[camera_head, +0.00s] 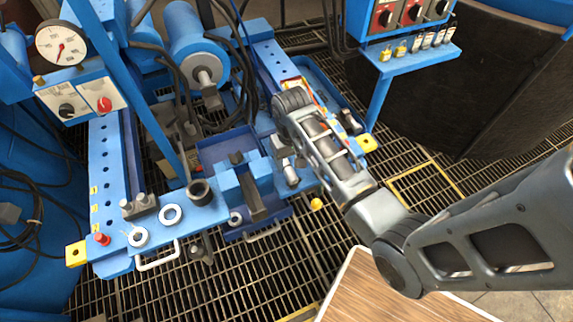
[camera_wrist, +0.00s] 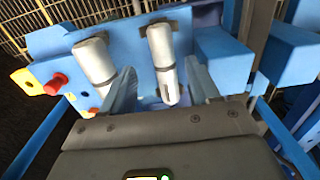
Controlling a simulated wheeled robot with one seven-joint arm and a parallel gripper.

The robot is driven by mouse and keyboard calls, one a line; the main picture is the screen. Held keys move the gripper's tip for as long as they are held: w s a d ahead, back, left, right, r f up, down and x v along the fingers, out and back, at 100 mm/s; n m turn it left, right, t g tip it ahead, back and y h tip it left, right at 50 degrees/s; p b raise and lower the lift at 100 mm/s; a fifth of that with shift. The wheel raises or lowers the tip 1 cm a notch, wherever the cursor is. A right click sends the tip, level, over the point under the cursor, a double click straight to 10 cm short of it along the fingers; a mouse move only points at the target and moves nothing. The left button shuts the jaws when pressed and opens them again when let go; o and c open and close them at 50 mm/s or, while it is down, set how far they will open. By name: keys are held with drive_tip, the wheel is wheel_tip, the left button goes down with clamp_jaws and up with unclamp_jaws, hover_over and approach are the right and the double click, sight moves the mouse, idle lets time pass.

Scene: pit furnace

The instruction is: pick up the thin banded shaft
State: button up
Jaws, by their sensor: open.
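Two light grey shafts show in the wrist view. One narrower shaft (camera_wrist: 162,55) with a dark slot or mark at its lower end lies between my finger tips. A thicker shaft (camera_wrist: 95,62) is just outside the left finger. My gripper (camera_wrist: 160,82) is open, one finger on each side of the narrower shaft, with no clear contact. In the head view a grey shaft (camera_head: 290,173) shows beside my wrist; my fingers are hidden there.
The shafts are at a blue rail (camera_wrist: 130,75) with a red knob (camera_wrist: 56,84) at its left. Blue blocks (camera_wrist: 222,50) crowd the right side. In the head view, a blue frame (camera_head: 112,190), a control box (camera_head: 405,15) and hoses surround the arm. A wooden top (camera_head: 385,290) is in front.

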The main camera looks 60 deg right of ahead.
sight(288, 168)
drive_tip(key=f, duration=0.4)
drive_tip(key=shift+w+a+f, duration=0.1)
drive_tip(key=shift+w, duration=0.15)
clamp_jaws()
idle(0.5)
